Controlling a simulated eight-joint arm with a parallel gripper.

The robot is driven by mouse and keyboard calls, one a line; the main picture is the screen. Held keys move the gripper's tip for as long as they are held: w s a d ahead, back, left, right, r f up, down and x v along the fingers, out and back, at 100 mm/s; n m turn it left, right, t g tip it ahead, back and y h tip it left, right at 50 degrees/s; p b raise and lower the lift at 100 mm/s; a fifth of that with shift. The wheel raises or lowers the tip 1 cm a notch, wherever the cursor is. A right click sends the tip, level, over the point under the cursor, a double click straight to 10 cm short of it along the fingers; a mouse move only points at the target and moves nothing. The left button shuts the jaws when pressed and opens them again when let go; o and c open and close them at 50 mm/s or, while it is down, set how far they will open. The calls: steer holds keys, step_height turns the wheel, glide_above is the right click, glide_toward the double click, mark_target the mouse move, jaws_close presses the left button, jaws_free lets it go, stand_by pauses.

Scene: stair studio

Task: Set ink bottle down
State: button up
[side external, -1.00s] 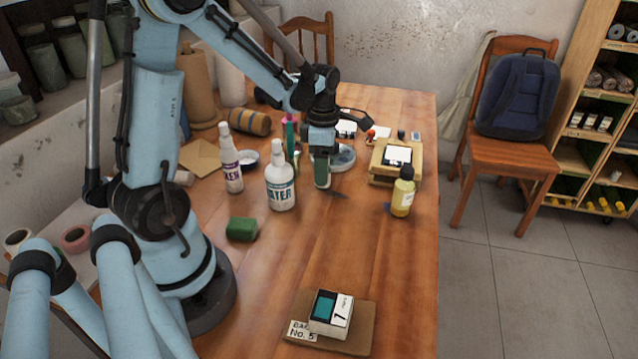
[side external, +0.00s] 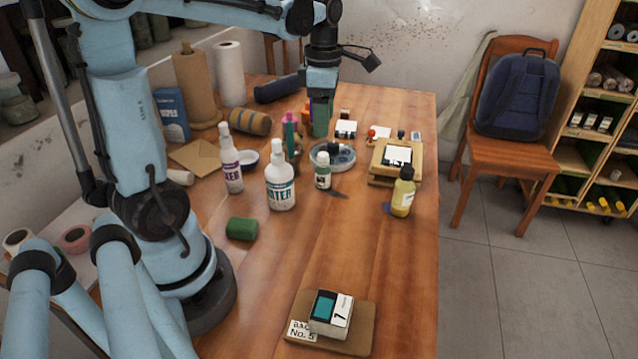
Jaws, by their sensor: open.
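A white spray bottle (side external: 280,178) stands left of the ink bottle, and a yellow bottle (side external: 402,193) to the right. A wooden block stand (side external: 382,172) is behind the yellow bottle. A green sponge (side external: 241,229) lies front left.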

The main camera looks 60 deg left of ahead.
steer(key=s+d+m+t, duration=0.2)
steer(key=d+m, duration=0.5)
steer(key=m, duration=0.7)
steer(key=s+d+f+m+t, duration=0.1)
steer(key=d+m+t, duration=0.4)
steer(key=m, duration=0.9)
steer(key=shift+s+d+f+m, duration=0.15)
steer(key=shift+s+d+m, duration=0.15)
steer(key=shift+s+d, duration=0.7)
